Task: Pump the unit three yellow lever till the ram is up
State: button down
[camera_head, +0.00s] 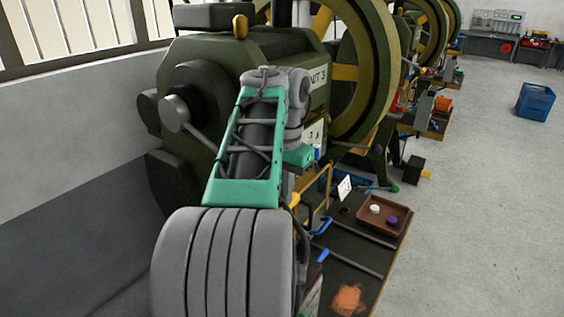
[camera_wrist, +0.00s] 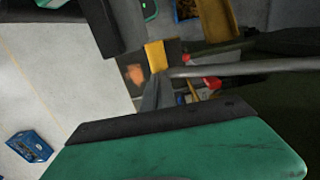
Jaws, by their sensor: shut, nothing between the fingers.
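The unit three machine (camera_head: 215,60) is a large dark green press with a white number label and a big flywheel. My arm crosses in front of it and hides much of its front. A yellow piece (camera_head: 427,174) shows at the end of a black block, right of the machine. I cannot tell whether it is the yellow lever. A yellow and black block (camera_wrist: 155,55) shows in the wrist view. My gripper (camera_wrist: 156,94) shows there as narrow grey fingers, shut and empty, apparently just short of that block. The ram cannot be made out.
A brown tray (camera_head: 375,222) with a white and a purple item sits on the dark board at lower right. Blue-handled bars (camera_head: 322,227) lie near it. A blue crate (camera_head: 535,101) stands on the open floor at right; it also shows in the wrist view (camera_wrist: 30,146).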

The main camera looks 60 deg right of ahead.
jog(key=shift+w+a+f+b, duration=0.1)
jog(key=shift+f+b, duration=0.25)
jog(key=shift+f, duration=0.45)
jog(key=f+b, duration=0.1)
jog(key=w+f+b, duration=0.1)
jog(key=f+b, duration=0.1)
jog(key=w+f+b, duration=0.1)
jog(key=f+b, duration=0.1)
jog(key=shift+w+f, duration=0.1)
jog(key=w+f+b, duration=0.2)
jog(key=f+b, duration=0.1)
jog(key=w+f+b, duration=0.1)
jog(key=f, duration=0.1)
jog(key=shift+d+b, duration=0.35)
jog(key=shift+f, duration=0.1)
